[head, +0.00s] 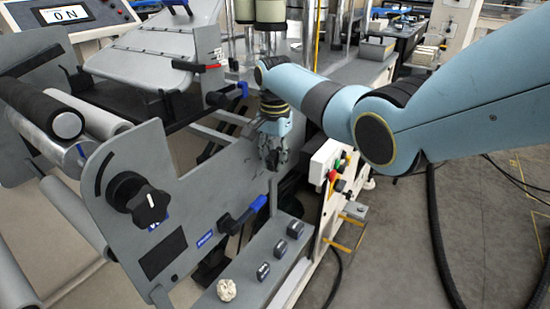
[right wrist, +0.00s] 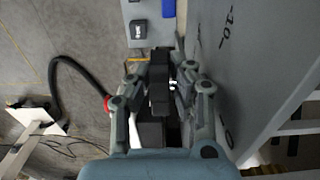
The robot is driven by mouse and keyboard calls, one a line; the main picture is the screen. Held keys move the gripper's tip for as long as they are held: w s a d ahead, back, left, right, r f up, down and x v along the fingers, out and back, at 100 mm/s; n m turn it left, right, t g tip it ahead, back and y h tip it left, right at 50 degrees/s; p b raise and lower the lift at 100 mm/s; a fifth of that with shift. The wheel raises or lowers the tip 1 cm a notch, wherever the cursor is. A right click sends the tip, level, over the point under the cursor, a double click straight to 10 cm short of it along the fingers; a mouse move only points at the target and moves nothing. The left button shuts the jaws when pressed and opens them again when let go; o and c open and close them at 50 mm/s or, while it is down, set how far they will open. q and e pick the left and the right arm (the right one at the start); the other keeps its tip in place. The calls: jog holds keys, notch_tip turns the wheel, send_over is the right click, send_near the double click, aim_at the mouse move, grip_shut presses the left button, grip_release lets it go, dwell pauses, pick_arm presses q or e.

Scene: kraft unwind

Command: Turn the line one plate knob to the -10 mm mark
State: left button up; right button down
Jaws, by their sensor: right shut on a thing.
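My right gripper (head: 274,158) is at the far right end of the upright grey plate (head: 200,190), pointing down. In the right wrist view its fingers (right wrist: 160,82) are shut on a black block-like part, the plate knob (right wrist: 158,98). The fingers and wrist hide much of the knob, and in the head view I cannot make it out. A dark "-10" mark (right wrist: 229,24) is on the grey plate to the right of the fingers in the right wrist view. I cannot tell where the knob points. My left gripper is not in view.
A black round knob (head: 148,205) is on the plate's near end. A blue-ended handle (head: 243,212) sticks out beside several black switches (head: 279,248) and a crumpled pale ball (head: 227,290). A button box (head: 328,165) is close to the right of my gripper.

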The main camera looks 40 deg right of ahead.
jog(key=shift+s+a+t+h+p, duration=0.15)
jog(key=shift+t+h+p, duration=0.15)
jog(key=shift+h+p, duration=0.65)
jog(key=shift+t+h+p, duration=0.3)
jog(key=shift+h+p, duration=0.25)
jog(key=shift+p, duration=0.25)
jog(key=shift+a+f+t+h, duration=0.1)
jog(key=shift+f+t+h, duration=0.25)
jog(key=shift+h, duration=0.45)
jog(key=shift+f+t+h+b, duration=0.1)
jog(key=shift+t+h+b, duration=0.2)
jog(key=shift+h, duration=0.2)
jog(key=t+h+b, duration=0.1)
jog(key=h+b, duration=0.1)
jog(key=b, duration=0.2)
jog(key=f+h+b, duration=0.1)
jog(key=h+b, duration=0.1)
jog(key=b, duration=0.3)
jog(key=t+h+b, duration=0.1)
jog(key=h+b, duration=0.2)
jog(key=b, duration=0.2)
jog(key=shift+f+t, duration=0.15)
jog(key=shift+t, duration=0.2)
jog(key=shift+r+t+h+b, duration=0.3)
jog(key=shift+h+b, duration=0.1)
jog(key=shift+b, duration=0.55)
